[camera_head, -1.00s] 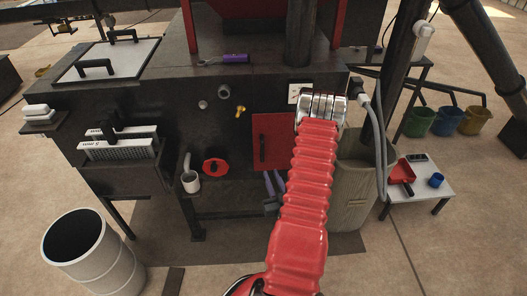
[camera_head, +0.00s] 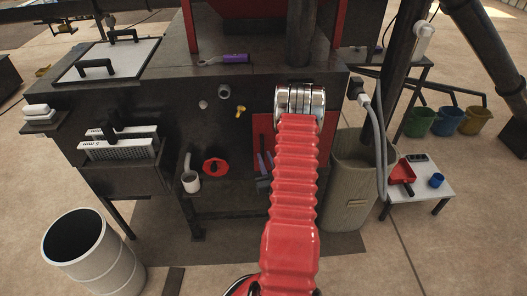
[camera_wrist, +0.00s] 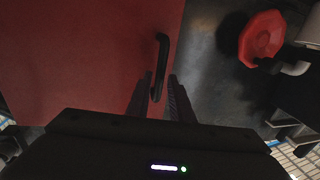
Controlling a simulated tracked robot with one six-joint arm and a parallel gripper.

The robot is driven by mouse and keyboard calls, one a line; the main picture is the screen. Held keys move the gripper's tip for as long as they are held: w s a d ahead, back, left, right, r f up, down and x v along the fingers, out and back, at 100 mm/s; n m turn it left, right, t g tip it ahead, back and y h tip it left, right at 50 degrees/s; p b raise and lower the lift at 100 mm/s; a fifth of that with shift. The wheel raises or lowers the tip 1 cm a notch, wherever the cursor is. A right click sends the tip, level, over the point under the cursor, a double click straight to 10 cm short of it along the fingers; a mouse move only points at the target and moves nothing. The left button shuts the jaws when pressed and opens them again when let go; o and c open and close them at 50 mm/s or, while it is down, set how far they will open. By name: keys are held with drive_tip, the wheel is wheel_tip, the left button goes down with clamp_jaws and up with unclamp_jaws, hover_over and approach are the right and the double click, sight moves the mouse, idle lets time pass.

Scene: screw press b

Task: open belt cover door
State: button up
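The red belt cover door (camera_head: 263,127) is on the dark front of the press, partly behind my arm in the head view. It looks shut. In the wrist view the red door (camera_wrist: 85,60) fills the left side, with a black bar handle (camera_wrist: 161,52) near its edge. My gripper (camera_wrist: 160,77) is open, its two dark fingers on either side of the handle's lower end in that picture. I cannot tell if they touch it. In the head view my gripper (camera_head: 265,153) is low against the door, partly beside my red arm sleeve.
A white barrel (camera_head: 80,250) stands front left.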

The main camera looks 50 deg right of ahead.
sight(263, 153)
drive_tip(key=shift+x, duration=2.2)
clamp_jaws()
